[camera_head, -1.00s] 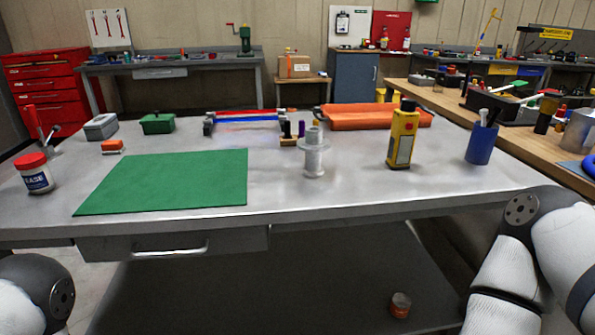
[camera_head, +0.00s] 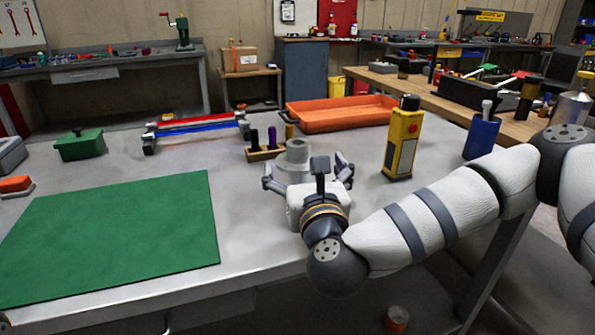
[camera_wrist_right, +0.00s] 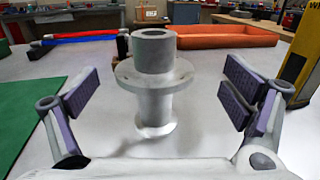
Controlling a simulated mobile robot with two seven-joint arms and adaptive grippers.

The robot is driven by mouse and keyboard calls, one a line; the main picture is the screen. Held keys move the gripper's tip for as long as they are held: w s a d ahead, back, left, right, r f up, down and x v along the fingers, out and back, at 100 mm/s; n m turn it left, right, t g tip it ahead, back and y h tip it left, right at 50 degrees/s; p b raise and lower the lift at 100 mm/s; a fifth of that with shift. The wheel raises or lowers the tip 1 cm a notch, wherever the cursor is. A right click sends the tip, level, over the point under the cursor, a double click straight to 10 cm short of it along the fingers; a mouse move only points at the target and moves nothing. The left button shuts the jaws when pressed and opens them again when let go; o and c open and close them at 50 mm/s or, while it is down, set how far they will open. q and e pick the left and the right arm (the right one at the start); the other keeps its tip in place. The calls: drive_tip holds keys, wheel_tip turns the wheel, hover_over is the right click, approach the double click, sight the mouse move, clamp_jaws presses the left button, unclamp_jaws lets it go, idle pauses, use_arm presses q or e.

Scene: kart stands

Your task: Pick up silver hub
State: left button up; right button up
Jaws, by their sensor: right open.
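The silver hub (camera_head: 297,152) stands upright on the grey table, a cylinder with a wide round flange. In the right wrist view the hub (camera_wrist_right: 153,82) is centred between the fingers, a little beyond them. My right gripper (camera_head: 308,178) is open, with a finger to each side of the hub. Its padded fingers (camera_wrist_right: 160,98) look apart from the hub in the wrist view. In the head view the gripper hides the hub's lower part. My left gripper is not in view.
A yellow bottle (camera_head: 403,140) stands right of the hub, and a blue cup (camera_head: 481,138) farther right. A small block with pegs (camera_head: 262,153) sits close behind left. An orange tray (camera_head: 340,114) lies behind. A green mat (camera_head: 110,235) covers the table's left front.

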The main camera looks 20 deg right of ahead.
sight(300, 164)
drive_tip(key=w, duration=0.4)
drive_tip(key=shift+w+f, duration=0.1)
drive_tip(key=shift+f, duration=0.2)
drive_tip(key=c, duration=1.6)
drive_tip(key=shift+r, duration=0.1)
